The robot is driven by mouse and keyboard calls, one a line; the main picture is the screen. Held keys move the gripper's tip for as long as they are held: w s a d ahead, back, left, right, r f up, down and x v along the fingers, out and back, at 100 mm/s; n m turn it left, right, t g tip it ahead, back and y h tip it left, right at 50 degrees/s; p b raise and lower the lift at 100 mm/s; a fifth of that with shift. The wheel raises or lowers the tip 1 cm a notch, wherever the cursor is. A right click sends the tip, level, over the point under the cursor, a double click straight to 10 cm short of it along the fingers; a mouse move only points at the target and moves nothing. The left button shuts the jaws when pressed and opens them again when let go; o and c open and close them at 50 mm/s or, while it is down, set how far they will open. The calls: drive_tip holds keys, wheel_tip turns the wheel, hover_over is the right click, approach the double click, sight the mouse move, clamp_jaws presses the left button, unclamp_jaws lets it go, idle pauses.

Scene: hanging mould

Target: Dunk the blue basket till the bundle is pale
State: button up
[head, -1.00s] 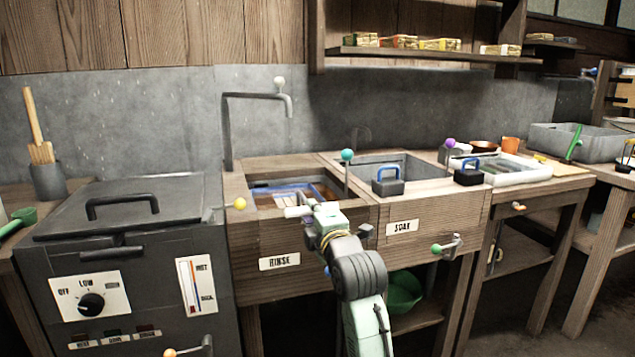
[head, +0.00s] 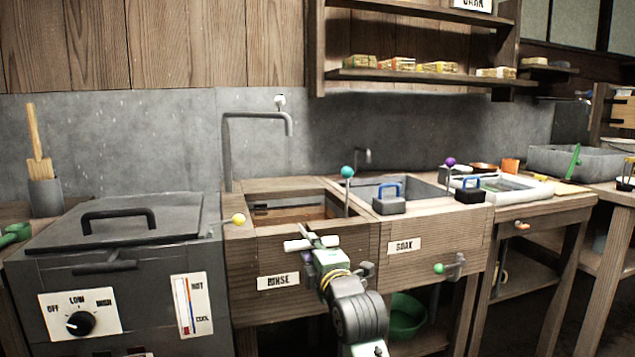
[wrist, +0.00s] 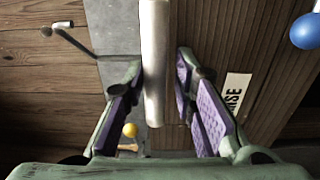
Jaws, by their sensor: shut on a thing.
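My gripper (head: 308,240) is in front of the RINSE basin (head: 262,192), near the top of its wooden front. It is shut on a white bar (head: 297,244). In the wrist view the bar (wrist: 155,60) stands between the purple-padded fingers of my gripper (wrist: 160,75). The blue basket and the bundle do not show in either view now. The inside of the RINSE basin is mostly hidden by its front wall, so I cannot tell the bundle's colour. The bar's join to the basket is not visible.
The lidded grey heater (head: 120,235) stands left of the basin. The SOAK basin (head: 400,185) is to the right, with a blue-handled block (head: 388,198) on its front edge. A bent tap (head: 258,115) overhangs the RINSE basin. A teal-ball rod (head: 347,172) stands at its right.

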wheel_tip(320, 180, up, 15)
drive_tip(key=p, duration=1)
drive_tip(key=shift+f, duration=0.15)
drive_tip(key=shift+w, duration=0.1)
drive_tip(key=o, duration=1)
drive_tip(key=shift+f, duration=0.1)
drive_tip(key=shift+c, duration=0.2)
drive_tip(key=b+v, duration=0.1)
drive_tip(key=v, duration=0.8)
